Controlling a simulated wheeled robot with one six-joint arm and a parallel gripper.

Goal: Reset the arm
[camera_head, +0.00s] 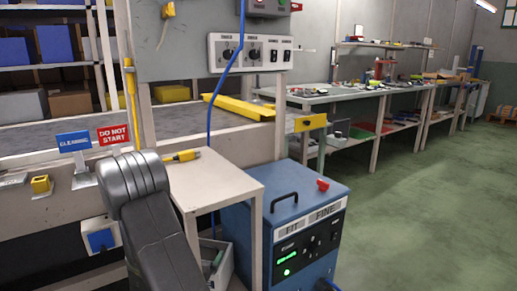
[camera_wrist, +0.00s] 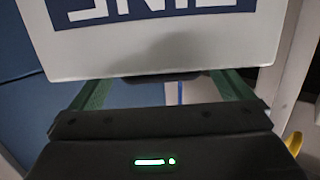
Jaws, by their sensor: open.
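My gripper (camera_wrist: 165,88) shows in the wrist view as a dark body with a small green light and two green fingers set wide apart. It is open. A pale plate with a blue panel and cut-off white lettering (camera_wrist: 170,48) fills the top of that view, just beyond the fingers; I cannot tell whether they touch it. In the head view my dark arm link rises at lower left, and the gripper itself is hidden. A blue sign (camera_head: 73,141) and a red "DO NOT START" sign (camera_head: 113,135) stand just above and left of the arm.
A small beige table (camera_head: 215,178) with a yellow-handled item (camera_head: 182,157) is right of the arm. A blue machine (camera_head: 318,215) with a red knob stands beside it. A control panel (camera_head: 250,53) hangs above. Green floor (camera_head: 430,210) is clear at right.

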